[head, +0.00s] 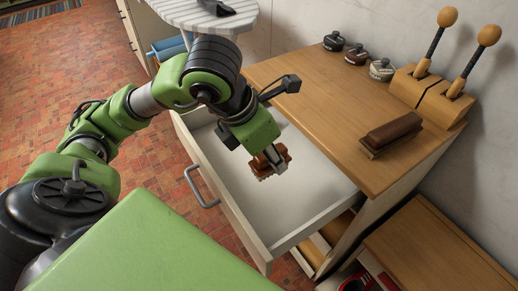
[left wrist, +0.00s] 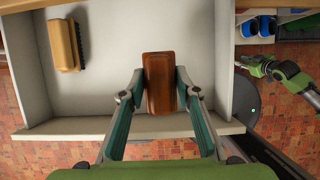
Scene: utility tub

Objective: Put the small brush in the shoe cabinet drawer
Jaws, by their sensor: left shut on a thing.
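My left gripper (head: 270,160) is shut on a small reddish-brown brush (head: 263,164), over the open drawer (head: 233,208). In the left wrist view the brush (left wrist: 160,84) is between the two fingertips, above the pale drawer floor, close to the front wall. I cannot tell how far above the floor it is. A tan brush with dark bristles (left wrist: 63,45) lies in the drawer at the left of that view; it is hidden in the head view. My right gripper (left wrist: 258,66) shows small at the right, too small to read.
The cabinet top (head: 320,105) holds a larger dark brown brush (head: 391,134), several small round tins and two shoe trees (head: 428,50) with knobs. A lower wooden surface (head: 430,245) is at the bottom right. The drawer floor beside the held brush is clear.

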